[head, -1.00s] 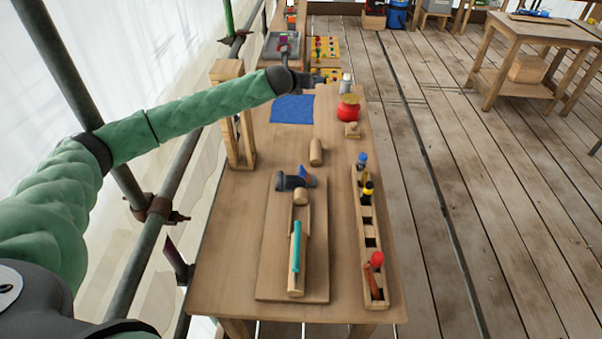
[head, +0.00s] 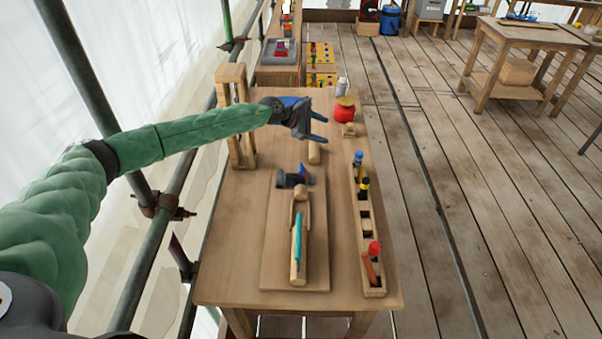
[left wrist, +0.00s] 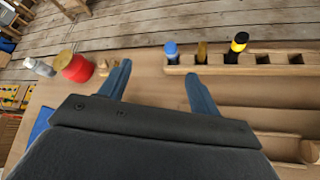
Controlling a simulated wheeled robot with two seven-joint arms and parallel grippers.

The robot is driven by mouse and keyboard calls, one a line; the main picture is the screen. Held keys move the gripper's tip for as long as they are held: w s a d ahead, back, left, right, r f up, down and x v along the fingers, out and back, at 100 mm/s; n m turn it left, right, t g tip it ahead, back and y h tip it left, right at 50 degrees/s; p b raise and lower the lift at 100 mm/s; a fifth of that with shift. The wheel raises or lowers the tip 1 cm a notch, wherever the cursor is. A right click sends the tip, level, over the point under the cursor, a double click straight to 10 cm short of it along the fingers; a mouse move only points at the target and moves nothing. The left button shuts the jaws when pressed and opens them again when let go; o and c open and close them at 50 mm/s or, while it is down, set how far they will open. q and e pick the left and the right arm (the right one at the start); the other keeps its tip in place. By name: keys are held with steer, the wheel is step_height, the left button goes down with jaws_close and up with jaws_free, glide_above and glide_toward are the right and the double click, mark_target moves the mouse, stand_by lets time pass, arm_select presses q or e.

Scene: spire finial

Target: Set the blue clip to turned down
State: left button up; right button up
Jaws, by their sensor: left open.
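A small blue piece (head: 307,175), which looks like the blue clip, stands tilted beside a dark grey part (head: 290,181) on the wooden board (head: 280,262). It is too small to tell how it is turned. My left gripper (head: 325,127) is open and empty, above the table beyond the board and the blue piece. Its two blue-grey fingers also show spread apart in the left wrist view (left wrist: 158,72), with bare table between them. The clip does not show clearly in that view. My right gripper is not in view.
A wooden rack (head: 365,217) with several tools runs along the table's right side. A red spool (head: 344,112) and a pale bottle (head: 342,86) stand farther back. A tall wooden frame (head: 236,115) stands at the left.

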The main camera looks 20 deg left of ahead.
mark_target(301, 167)
arm_select(q)
steer(key=s+a+f+n+g+y, duration=0.1)
steer(key=s+a+f+y, duration=0.1)
steer(key=f, duration=0.1)
steer(key=s+a+f+n+g+y, duration=0.1)
steer(key=s+a+f+g+y, duration=0.1)
steer(key=a, duration=0.1)
steer(key=s+a+f+g+y, duration=0.1)
steer(key=s+a+f+y, duration=0.1)
steer(key=f, duration=0.1)
steer(key=shift+s+a+f+n+g+p, duration=0.15)
steer(key=shift+s+f+n+g+p, duration=0.05)
steer(key=shift+f+n+g+p, duration=0.2)
steer(key=p+x, duration=0.2)
steer(key=x, duration=0.1)
steer(key=shift+f, duration=0.25)
steer(key=shift+p+x, duration=0.6)
steer(key=shift+x, duration=0.45)
steer(key=shift+w+d+f, duration=0.15)
steer(key=shift+d+f, duration=0.2)
steer(key=shift+f, duration=0.3)
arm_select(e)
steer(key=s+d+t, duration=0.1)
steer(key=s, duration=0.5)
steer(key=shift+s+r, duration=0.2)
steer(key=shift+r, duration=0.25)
arm_select(q)
steer(key=shift+c, duration=0.4)
